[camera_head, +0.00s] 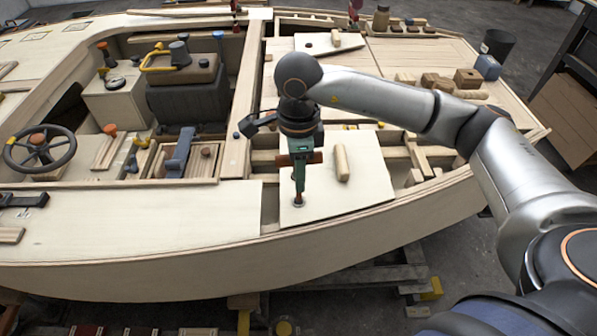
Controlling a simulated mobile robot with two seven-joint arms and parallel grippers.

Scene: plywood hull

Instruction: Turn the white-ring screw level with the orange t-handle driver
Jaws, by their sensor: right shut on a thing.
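My right gripper (301,148) points down over a pale plywood panel (352,192) at the near side of the hull. It is shut on the t-handle driver (315,157), whose reddish-orange crossbar shows on both sides of the green fingers. The driver's shaft stands about upright below the fingers. Its tip reaches the white-ring screw (298,205) near the panel's front left corner. The white ring shows around the tip, but the screw head is hidden, so its level cannot be told. My left gripper is out of view.
A wooden grip (342,163) stands on the same panel, just right of the driver. The hull's front edge runs close below. A steering wheel (40,148), a seat with a yellow rail (180,80) and wooden blocks (467,78) lie farther off. The left deck (130,225) is mostly clear.

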